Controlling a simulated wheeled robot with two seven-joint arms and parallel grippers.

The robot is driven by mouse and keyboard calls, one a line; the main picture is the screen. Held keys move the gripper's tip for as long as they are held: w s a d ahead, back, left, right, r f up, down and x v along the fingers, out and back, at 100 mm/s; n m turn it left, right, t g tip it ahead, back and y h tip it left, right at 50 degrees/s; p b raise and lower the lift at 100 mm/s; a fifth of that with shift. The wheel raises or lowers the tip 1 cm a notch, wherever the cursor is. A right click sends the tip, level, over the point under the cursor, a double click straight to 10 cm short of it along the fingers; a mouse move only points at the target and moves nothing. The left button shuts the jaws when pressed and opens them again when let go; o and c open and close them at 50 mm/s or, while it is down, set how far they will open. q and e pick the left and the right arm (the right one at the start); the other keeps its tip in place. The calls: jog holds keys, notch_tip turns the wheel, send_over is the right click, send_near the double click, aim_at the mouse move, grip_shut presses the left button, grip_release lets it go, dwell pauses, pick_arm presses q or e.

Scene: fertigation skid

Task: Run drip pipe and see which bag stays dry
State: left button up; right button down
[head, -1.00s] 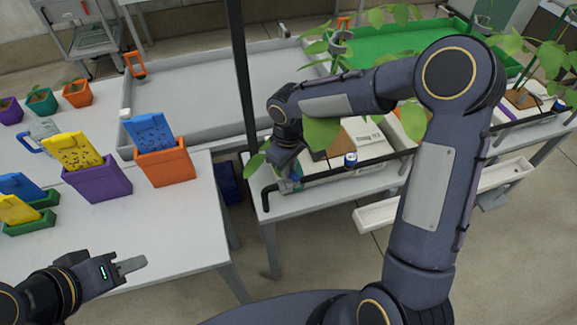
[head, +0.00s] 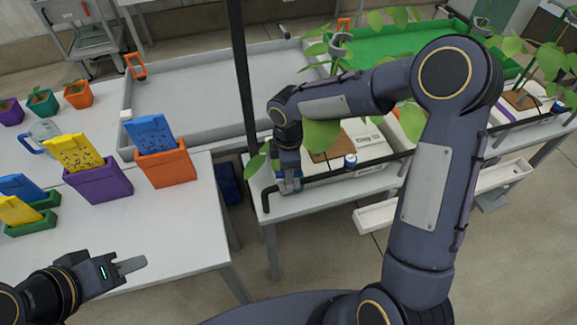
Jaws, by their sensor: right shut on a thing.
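A black drip pipe (head: 375,161) runs along the front of the white grow bags on the right bench, with a bent end at the left. A blue-and-white cap or knob (head: 350,160) sits beside it. One white grow bag (head: 365,143) with a plant shows behind my arm; another bag (head: 520,100) lies further right. My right gripper (head: 288,186) points down at the pipe's left end, shut on a small part there that its fingers mostly hide. My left gripper (head: 130,266) hangs over the front of the left table, apart from everything; its finger gap does not show.
Purple (head: 100,181) and orange (head: 163,164) pots with yellow and blue cards stand on the left table, near a clear jug (head: 42,137). A dark upright post (head: 240,75) stands between the tables. White troughs (head: 375,214) hang below the bench front. A grey tray (head: 210,85) lies behind.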

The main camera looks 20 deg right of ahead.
jog(key=shift+n, duration=0.3)
jog(key=c, duration=1.4)
grip_release()
jog(key=shift+o, duration=0.2)
jog(key=shift+r, duration=3.95)
jog(key=shift+d, duration=0.1)
jog(key=s+d+r+m+t+y, duration=0.1)
jog(key=s+d+r+m+t, duration=0.1)
jog(key=s+m, duration=0.4)
jog(key=s+d+r+m+t+y, duration=0.1)
jog(key=s+d+m, duration=0.1)
jog(key=s+m, duration=0.4)
jog(key=s+d+r+m+t+y, duration=0.1)
jog(key=s+d+r+m+t, duration=0.1)
jog(key=s+m, duration=0.4)
jog(key=s+d, duration=0.1)
jog(key=s, duration=0.3)
jog(key=shift+s+r+t+y, duration=0.3)
jog(key=shift+s+y, duration=0.05)
jog(key=shift+y, duration=0.05)
